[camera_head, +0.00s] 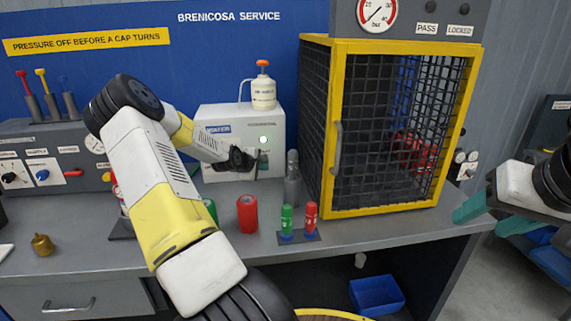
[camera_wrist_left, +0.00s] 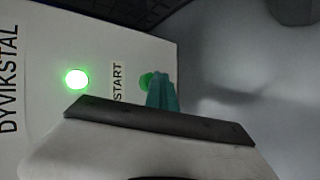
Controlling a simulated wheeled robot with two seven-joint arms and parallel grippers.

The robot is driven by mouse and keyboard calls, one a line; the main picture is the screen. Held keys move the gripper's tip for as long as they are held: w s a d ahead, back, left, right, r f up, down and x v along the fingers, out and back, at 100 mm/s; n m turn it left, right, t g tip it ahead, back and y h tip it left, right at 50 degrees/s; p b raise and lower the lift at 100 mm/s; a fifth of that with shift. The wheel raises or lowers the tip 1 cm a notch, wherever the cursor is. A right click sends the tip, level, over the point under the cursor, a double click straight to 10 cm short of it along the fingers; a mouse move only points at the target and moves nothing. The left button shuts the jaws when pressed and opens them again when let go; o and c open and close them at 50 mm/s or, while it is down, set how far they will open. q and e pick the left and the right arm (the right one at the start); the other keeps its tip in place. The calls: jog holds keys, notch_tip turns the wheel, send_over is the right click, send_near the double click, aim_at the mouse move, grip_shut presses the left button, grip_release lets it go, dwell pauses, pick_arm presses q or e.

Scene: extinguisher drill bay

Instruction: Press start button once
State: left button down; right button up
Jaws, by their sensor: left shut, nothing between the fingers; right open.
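The white machine (camera_head: 225,125) stands on the bench against the blue wall, with a lit green lamp (camera_head: 263,139) on its front. In the left wrist view the same lamp (camera_wrist_left: 77,78) glows beside a START label (camera_wrist_left: 118,83) and a green start button (camera_wrist_left: 146,80). My left gripper (camera_head: 262,160) is shut and empty, its teal fingertips (camera_wrist_left: 160,82) at the button and partly covering it. I cannot tell whether they touch it. My right gripper (camera_head: 500,221) is open and empty at the right, past the bench's end.
A yellow-framed mesh cage (camera_head: 334,130) stands right of the machine. A grey cylinder (camera_head: 292,180), a red can (camera_head: 247,214) and small green (camera_head: 287,220) and red (camera_head: 311,216) cylinders stand in front. A brass part (camera_head: 42,245) lies at the left. A blue bin (camera_head: 377,295) is below.

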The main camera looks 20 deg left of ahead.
pick_arm(q)
jog(key=shift+r, duration=0.1)
jog(key=shift+s+d, duration=0.55)
jog(key=shift+s, duration=0.3)
jog(key=shift+s+d, duration=0.5)
jog(key=shift+s, duration=0.35)
jog(key=shift+s+d, duration=0.55)
jog(key=shift+s, duration=0.3)
